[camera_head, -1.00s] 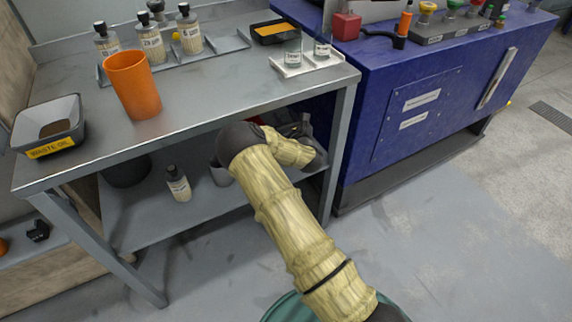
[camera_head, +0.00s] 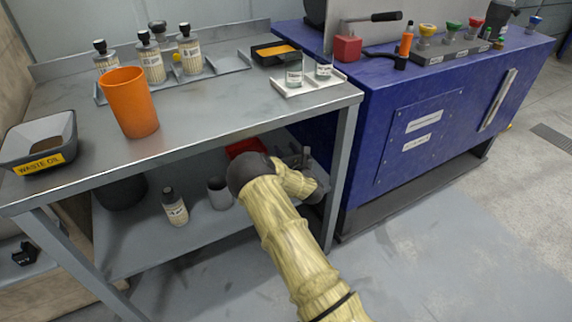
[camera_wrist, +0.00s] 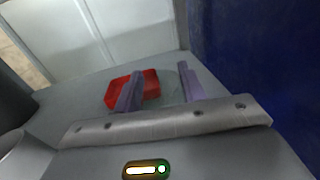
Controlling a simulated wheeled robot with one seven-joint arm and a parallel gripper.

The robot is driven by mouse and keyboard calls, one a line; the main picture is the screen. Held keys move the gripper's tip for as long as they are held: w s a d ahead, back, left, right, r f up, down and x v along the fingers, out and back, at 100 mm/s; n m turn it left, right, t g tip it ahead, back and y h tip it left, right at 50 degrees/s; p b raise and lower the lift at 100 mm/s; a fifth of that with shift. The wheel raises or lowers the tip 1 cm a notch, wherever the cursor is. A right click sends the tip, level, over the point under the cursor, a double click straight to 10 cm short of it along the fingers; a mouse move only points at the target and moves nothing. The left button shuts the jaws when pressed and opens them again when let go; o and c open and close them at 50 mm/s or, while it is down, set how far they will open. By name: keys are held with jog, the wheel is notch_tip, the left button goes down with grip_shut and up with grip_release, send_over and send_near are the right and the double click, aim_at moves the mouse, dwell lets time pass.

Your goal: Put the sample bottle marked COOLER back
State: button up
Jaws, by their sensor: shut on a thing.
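My gripper (camera_wrist: 160,88) is over the lower shelf, under the table's right end. Its two fingers stand apart with a clear, faintly greenish thing (camera_wrist: 171,88) between them, and they are shut on it. Its shape and any marking cannot be made out. In the head view my arm hides most of it. Several cork-coloured sample bottles with black caps (camera_head: 152,64) stand upright in a grey rack (camera_head: 226,64) on the table top. One similar bottle (camera_head: 175,208) stands upright on the lower shelf, left of my arm. No label reads clearly as COOLER.
A red tray (camera_wrist: 124,89) lies on the lower shelf beyond my fingers. A grey cup (camera_head: 219,194) stands left of my arm. The table top (camera_head: 230,110) above holds an orange cup (camera_head: 131,103), a waste oil tray (camera_head: 40,140) and a white tray with small glasses (camera_head: 309,82). A blue cabinet (camera_head: 420,120) stands right.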

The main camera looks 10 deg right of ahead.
jog(key=shift+f+b, duration=0.75)
jog(key=shift+f, duration=1.65)
jog(key=shift+f, duration=0.2)
jog(key=o, duration=1)
jog(key=shift+c, duration=0.2)
jog(key=shift+r, duration=0.1)
jog(key=shift+r, duration=0.15)
jog(key=s+p, duration=0.1)
jog(key=s, duration=0.3)
jog(key=s+d, duration=0.1)
jog(key=s, duration=0.3)
jog(key=s+d+p, duration=0.1)
jog(key=s, duration=0.2)
jog(key=shift+s+d+p, duration=0.1)
jog(key=shift+s+p, duration=0.2)
jog(key=shift+s, duration=0.1)
